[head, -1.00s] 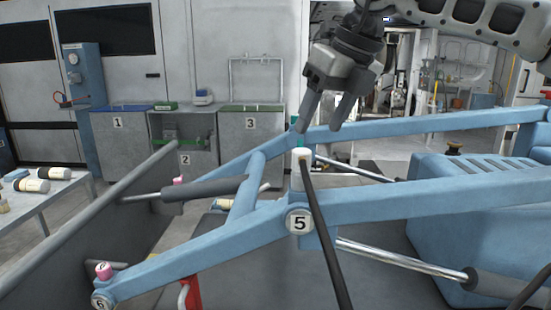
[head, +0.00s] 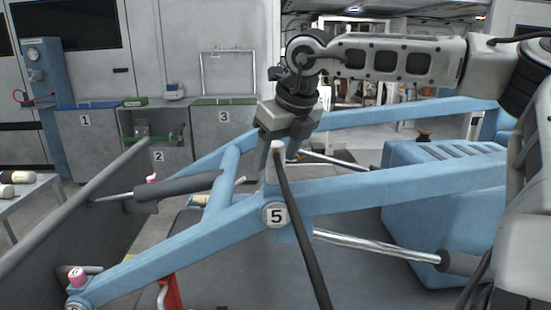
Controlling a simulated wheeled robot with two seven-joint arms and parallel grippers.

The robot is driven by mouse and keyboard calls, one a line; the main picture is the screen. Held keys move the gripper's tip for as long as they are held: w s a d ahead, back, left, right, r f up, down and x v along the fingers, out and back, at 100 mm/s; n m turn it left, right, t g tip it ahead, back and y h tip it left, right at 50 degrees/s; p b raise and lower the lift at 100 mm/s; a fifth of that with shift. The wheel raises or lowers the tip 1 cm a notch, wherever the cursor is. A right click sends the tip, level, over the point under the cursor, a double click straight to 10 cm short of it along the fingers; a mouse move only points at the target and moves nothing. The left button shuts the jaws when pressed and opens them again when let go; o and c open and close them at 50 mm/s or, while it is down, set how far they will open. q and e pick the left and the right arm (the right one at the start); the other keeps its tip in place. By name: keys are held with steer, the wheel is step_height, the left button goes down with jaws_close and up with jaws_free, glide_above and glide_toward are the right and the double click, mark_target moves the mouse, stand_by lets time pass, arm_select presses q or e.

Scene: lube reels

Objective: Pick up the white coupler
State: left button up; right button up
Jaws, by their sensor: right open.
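The white coupler (head: 277,149) stands upright at the joint marked 5 on the blue loader arm (head: 330,194), with a dark hose (head: 307,235) running down from it. My right gripper (head: 276,161) comes down from above and is open. In the picture its two fingers lie on either side of the coupler, one to its left and one to its right. I cannot tell whether they touch it or how they line up in depth. My left gripper is out of view.
Blue beams cross the area around the gripper. A pink cap (head: 77,276) sits at the front left joint, and another pink piece (head: 152,178) is farther back. A table with bottles (head: 18,177) is at the left. Cabinets marked 1 to 3 (head: 224,130) stand behind.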

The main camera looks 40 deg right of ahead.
mark_target(274, 162)
steer(key=x, duration=0.3)
steer(key=shift+w+d, duration=0.1)
steer(key=c, duration=1.1)
steer(key=shift+c, duration=0.2)
